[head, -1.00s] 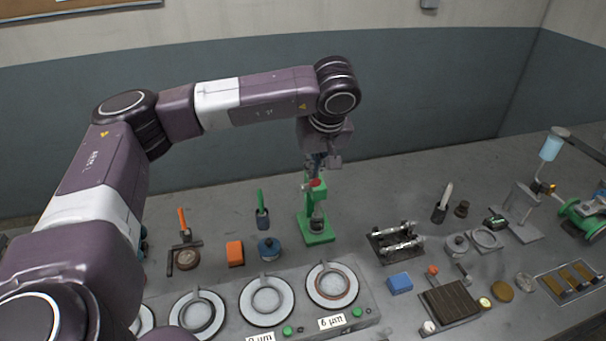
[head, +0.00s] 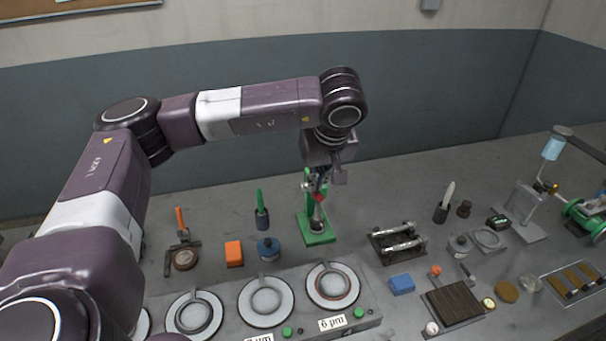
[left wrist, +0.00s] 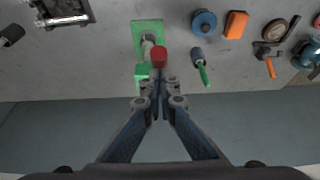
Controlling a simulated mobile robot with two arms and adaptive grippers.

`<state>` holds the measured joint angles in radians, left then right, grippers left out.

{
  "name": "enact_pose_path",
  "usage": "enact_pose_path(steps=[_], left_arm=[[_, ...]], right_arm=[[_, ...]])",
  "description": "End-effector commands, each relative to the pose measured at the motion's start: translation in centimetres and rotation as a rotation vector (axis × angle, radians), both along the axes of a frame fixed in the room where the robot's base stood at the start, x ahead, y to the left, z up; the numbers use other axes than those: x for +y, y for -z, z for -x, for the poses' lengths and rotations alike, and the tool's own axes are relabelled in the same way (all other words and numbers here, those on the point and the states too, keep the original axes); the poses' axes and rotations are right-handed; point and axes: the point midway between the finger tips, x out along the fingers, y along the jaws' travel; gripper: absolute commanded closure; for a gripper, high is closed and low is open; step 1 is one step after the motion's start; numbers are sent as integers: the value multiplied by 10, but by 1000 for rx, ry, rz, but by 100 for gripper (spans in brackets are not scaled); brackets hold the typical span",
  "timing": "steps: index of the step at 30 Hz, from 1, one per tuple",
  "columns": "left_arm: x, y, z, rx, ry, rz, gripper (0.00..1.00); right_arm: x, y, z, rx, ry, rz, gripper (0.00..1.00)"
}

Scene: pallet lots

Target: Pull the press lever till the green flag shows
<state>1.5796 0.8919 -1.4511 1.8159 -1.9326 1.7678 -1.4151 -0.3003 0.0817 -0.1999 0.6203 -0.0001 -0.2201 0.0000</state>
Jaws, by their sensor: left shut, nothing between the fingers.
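The press has a green base plate (head: 318,237) and a green upright, and stands at the back middle of the bench. Its lever ends in a red knob (head: 318,198), low in front of the upright. The base (left wrist: 140,27) and the red knob (left wrist: 159,57) also show in the left wrist view. My left gripper (head: 319,184) points down just above the knob, shut and empty. In the left wrist view its closed fingertips (left wrist: 158,82) are right at the knob; I cannot tell whether they touch it. I cannot tell a flag apart from the green press body. My right gripper is out of view.
A blue round container (head: 268,249) and an orange block (head: 234,253) lie left of the press. A green-handled tool in a dark holder (head: 262,212) stands nearby. A rack with metal rods (head: 398,243) is to the right. Polishing discs (head: 333,287) line the front.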

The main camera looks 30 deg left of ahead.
Motion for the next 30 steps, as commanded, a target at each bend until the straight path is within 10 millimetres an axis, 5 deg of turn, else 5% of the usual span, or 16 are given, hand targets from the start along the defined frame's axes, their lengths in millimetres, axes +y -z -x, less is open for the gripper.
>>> enact_pose_path(steps=[30], left_arm=[[-10,16,8,2,1,1,100]], right_arm=[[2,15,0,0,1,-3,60]])
